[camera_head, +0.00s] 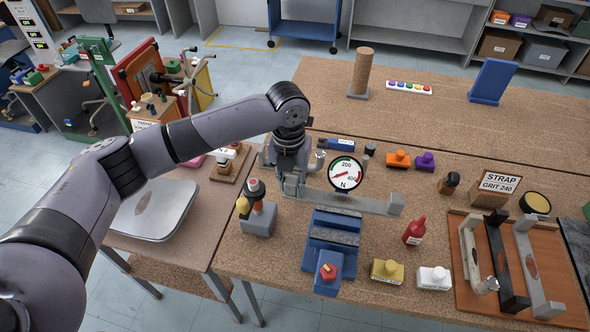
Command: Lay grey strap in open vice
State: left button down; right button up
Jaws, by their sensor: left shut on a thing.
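A grey strap (365,203), a long flat bar with a raised block at its right end, runs across the far side of the vice. My left gripper (292,180) is shut on its left end, pointing down; the fingertips are partly hidden. The blue vice (329,262) has grey jaws and a red knob on its near end. The strap is beyond the jaws in the picture; I cannot tell whether it touches the vice. My right gripper is not in view.
A round dial (345,174) stands behind the strap. A red bottle (415,231), a yellow block (387,271) and a white block (434,278) stand right of the vice. A wooden tray (470,297) holds other bars. A grey block with knobs (258,221) stands left.

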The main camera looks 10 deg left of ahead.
aim_at(291, 196)
pick_arm(q)
jog(key=shift+s+r, duration=0.4)
jog(key=shift+s, duration=0.25)
jog(key=shift+w+d+p, duration=0.1)
jog(key=shift+w+p, duration=0.2)
jog(key=shift+p, duration=0.15)
jog(key=shift+f+b, duration=0.3)
jog(key=shift+f, duration=0.7)
jog(key=shift+f+b, duration=0.75)
jog(key=shift+f, duration=0.9)
notch_tip(291, 196, down, 3)
jog(key=shift+r+b, duration=0.1)
jog(key=shift+b, duration=0.35)
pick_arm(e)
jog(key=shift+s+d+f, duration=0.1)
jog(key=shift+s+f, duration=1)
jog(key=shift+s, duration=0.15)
pick_arm(q)
jog(key=shift+f, duration=0.55)
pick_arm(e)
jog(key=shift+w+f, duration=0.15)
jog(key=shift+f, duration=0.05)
